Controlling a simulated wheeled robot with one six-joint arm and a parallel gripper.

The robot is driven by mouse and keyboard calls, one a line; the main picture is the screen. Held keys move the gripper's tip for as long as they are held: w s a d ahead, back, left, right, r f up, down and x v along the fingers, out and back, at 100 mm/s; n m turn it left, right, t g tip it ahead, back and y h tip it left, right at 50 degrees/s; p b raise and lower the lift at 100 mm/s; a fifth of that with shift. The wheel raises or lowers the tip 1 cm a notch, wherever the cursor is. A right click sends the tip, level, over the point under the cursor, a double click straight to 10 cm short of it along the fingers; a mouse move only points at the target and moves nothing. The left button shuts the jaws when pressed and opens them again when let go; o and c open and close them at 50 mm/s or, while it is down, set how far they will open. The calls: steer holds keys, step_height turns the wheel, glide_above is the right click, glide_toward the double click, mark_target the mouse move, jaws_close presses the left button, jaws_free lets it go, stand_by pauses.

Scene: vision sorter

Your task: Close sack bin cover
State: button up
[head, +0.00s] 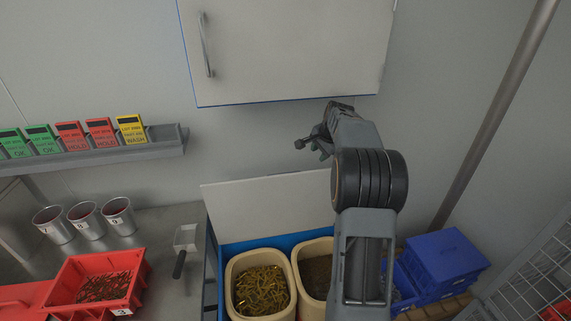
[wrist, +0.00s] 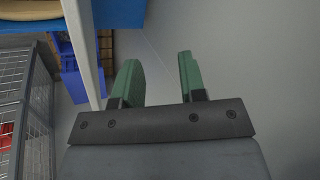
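The sack bin cover (head: 262,208) is a pale flat panel standing raised at the back of the blue bin (head: 212,262) in the head view. The bin is open, with two cream sacks or liners inside. My gripper (head: 312,148) is above the cover's upper edge, in front of the wall. In the wrist view its two green fingers (wrist: 160,85) are apart with nothing between them. A pale panel edge (wrist: 86,45), which looks like the cover, runs just left of the fingers. My arm hides the bin's right part in the head view.
A white cupboard (head: 290,45) hangs above my gripper. A tag shelf (head: 110,150) is on the wall at left. Steel cups and a red tray (head: 65,268) stand on the counter. Blue crates (head: 445,258) and a wire cage (head: 535,270) are at right.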

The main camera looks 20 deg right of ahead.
steer(key=a+f+m+g+y+p, duration=0.1)
steer(key=a, duration=0.2)
steer(key=w+a+f+m+g+y+p, duration=0.1)
steer(key=a+m+y, duration=0.1)
steer(key=a, duration=0.2)
steer(key=a+m+g+y+p, duration=0.1)
steer(key=a+g+p, duration=0.1)
steer(key=a, duration=0.2)
steer(key=shift+w+a+f+m+y, duration=0.2)
steer(key=shift+f+m+y, duration=0.1)
steer(key=shift+f+m, duration=0.1)
steer(key=shift+p+x, duration=0.35)
steer(key=shift+x, duration=0.75)
steer(key=shift+d, duration=0.1)
jaws_close()
